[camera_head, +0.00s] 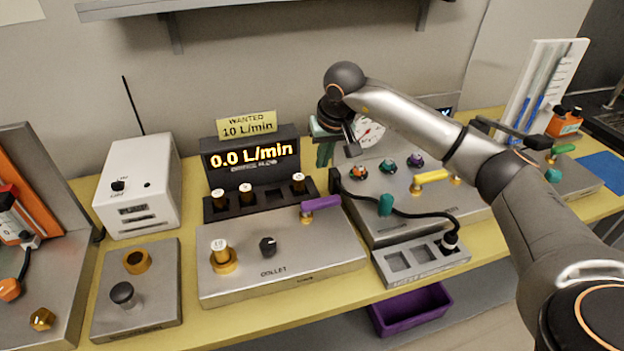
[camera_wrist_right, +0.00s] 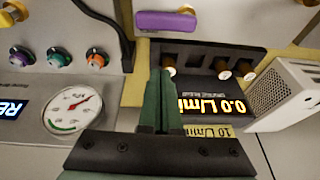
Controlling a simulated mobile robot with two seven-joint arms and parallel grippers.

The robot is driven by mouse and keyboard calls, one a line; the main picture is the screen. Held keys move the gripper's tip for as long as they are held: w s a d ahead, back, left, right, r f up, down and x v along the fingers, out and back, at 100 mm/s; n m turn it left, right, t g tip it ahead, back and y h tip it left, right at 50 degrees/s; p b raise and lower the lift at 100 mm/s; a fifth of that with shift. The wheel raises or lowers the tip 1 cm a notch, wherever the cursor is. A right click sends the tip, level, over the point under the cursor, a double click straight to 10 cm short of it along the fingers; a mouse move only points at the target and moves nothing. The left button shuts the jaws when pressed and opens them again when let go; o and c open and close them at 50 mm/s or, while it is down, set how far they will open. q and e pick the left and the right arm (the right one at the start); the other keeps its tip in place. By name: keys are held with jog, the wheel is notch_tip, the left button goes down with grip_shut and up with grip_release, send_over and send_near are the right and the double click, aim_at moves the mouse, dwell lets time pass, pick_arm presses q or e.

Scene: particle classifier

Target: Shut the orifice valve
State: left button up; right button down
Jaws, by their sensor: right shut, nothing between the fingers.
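A purple lever handle (camera_head: 321,203) sits at the right back of the silver collet box (camera_head: 285,287), lying roughly sideways. It also shows at the top of the right wrist view (camera_wrist_right: 165,21). A yellow lever handle (camera_head: 432,177) sits on the panel to its right, and a green one (camera_head: 564,149) farther right. I cannot read a label that says which is the orifice valve. My right gripper (camera_head: 325,153) is above and behind the purple lever, apart from it. Its green fingers (camera_wrist_right: 157,98) are together and empty. My left gripper is out of view.
A black display (camera_head: 251,157) reading 0.0 L/min and a dark rack (camera_head: 222,211) with white-topped plugs stand behind the box. A round gauge (camera_wrist_right: 72,110) is near the right gripper. A black hose (camera_head: 425,214) crosses the panel. A purple bin (camera_head: 410,309) is below.

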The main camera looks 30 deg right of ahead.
aim_at(321, 206)
jog(key=shift+w+d+r+h, duration=0.1)
jog(key=shift+d+r+h, duration=0.25)
jog(key=shift+d, duration=0.25)
jog(key=f, duration=0.3)
jog(key=f+p, duration=0.1)
jog(key=f, duration=0.5)
jog(key=shift+w+d+f+p, duration=0.1)
jog(key=shift+w+f+p, duration=0.05)
jog(key=shift+w+p, duration=0.2)
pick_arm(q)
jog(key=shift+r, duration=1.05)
pick_arm(e)
jog(key=shift+s+a, duration=0.2)
jog(key=shift+s, duration=0.45)
